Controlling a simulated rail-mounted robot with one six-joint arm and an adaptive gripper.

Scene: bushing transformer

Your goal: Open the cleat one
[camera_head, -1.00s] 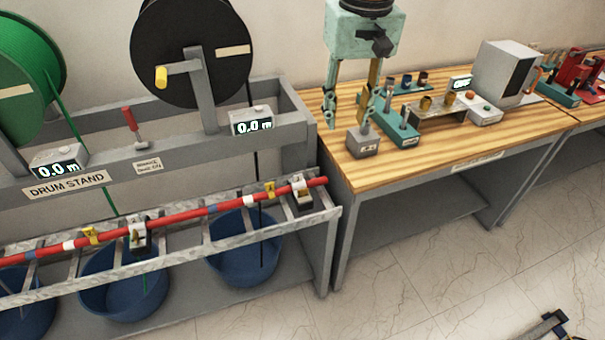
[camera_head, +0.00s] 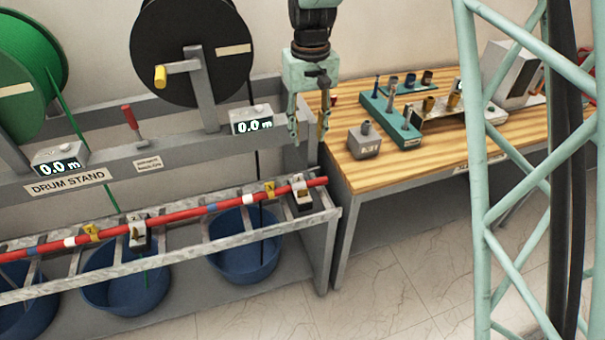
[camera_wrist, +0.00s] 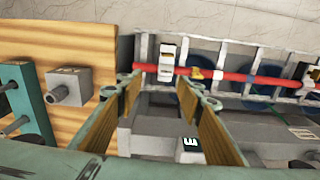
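A red cable (camera_head: 190,213) runs along the metal ladder rack of the drum stand. A white and black cleat (camera_head: 300,194) sits around the cable near the rack's right end; it also shows in the wrist view (camera_wrist: 167,58). A second cleat (camera_head: 138,235) sits around the cable further left, and its mark looks like a 2. The mark on the right-end cleat is too small to read surely. My gripper (camera_head: 308,132) hangs above and behind the right-end cleat, pointing down. Its fingers (camera_wrist: 162,92) are apart with nothing between them. It touches neither cleat.
The wooden bench (camera_head: 380,178) is close on the right, with a grey block (camera_head: 364,143) near its left edge. The stand's display box (camera_head: 251,122) is left of my gripper. Yellow tags (camera_head: 268,189) mark the cable. Blue tubs (camera_head: 245,258) stand below.

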